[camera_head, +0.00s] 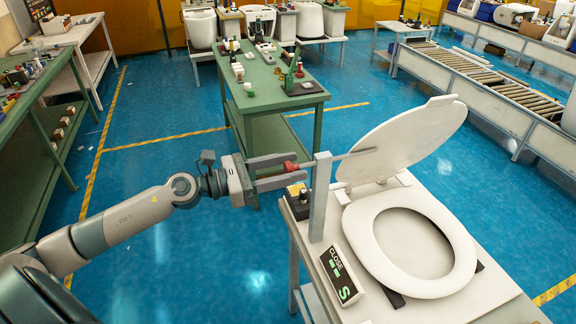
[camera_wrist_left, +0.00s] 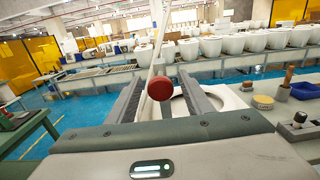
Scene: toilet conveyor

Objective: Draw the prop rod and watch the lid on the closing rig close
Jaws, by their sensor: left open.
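The prop rod (camera_head: 354,154) is a thin grey bar with a red knob (camera_head: 291,166) at its left end. It passes by the top of an upright grey post and reaches the raised lid (camera_head: 403,139), which leans back over the white seat (camera_head: 412,252). My left gripper (camera_head: 296,168) is open, its two fingers on either side of the red knob with gaps visible. In the left wrist view the knob (camera_wrist_left: 160,88) sits between the open fingers. The closing rig (camera_head: 447,193) carries the seat and a CLOSE sign (camera_head: 341,275). My right gripper is not in view.
A green workbench (camera_head: 262,98) with small items stands behind my left gripper. Another green bench (camera_head: 20,108) is at the far left. A roller conveyor (camera_head: 480,80) runs along the back right. Blue floor is open between the benches and the rig.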

